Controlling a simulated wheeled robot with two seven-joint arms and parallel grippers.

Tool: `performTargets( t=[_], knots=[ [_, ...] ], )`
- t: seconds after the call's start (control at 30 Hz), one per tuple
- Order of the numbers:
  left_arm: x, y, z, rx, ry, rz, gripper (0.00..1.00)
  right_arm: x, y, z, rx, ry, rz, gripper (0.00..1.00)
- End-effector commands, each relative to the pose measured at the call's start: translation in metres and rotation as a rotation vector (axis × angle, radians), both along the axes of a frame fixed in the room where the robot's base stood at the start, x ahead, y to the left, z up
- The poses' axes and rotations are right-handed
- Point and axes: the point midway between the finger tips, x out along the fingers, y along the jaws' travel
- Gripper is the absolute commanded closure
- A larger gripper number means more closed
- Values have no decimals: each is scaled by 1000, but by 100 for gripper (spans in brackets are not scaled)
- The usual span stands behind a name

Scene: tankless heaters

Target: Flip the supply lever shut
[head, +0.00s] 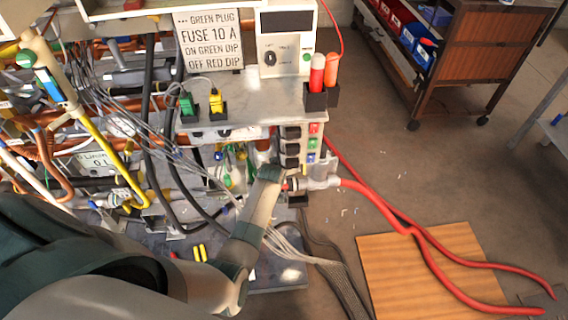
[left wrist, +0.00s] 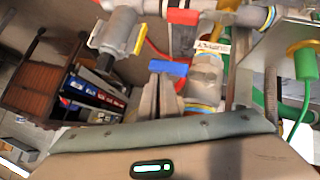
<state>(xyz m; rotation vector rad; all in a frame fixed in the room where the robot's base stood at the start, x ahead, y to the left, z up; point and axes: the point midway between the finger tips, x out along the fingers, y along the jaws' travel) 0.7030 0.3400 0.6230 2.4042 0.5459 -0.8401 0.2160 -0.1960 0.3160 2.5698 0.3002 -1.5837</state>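In the left wrist view a blue lever handle (left wrist: 169,68) lies across the picture beside a valve body (left wrist: 205,75) on a pipe. A white tag reading SUPPLY (left wrist: 213,47) hangs over that pipe. My left gripper (left wrist: 163,82) has its two fingers close together, with their tips right at the blue lever; I cannot tell whether they touch it. Nothing shows between the fingers. In the head view my left arm reaches up to the right end of the bench, and its fingers and the lever are hidden there. My right gripper is not in view.
A yellow lever (left wrist: 140,40) and a red handle (left wrist: 183,16) sit on nearby pipes. A shelf (head: 262,100) with red and orange cylinders overhangs my wrist. Cables, copper pipes and a red hose (head: 385,215) crowd around.

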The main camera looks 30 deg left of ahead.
Motion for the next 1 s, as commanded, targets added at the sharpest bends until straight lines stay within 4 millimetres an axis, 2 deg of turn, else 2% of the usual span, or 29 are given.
performTargets(
  t=[0.67, 1.0],
  knots=[
    [-1, -5, -1, -5, 0, -3, 100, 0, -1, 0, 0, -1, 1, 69],
    [-21, -8, 19, -2, -3, 0, 100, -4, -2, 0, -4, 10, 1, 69]
  ],
)
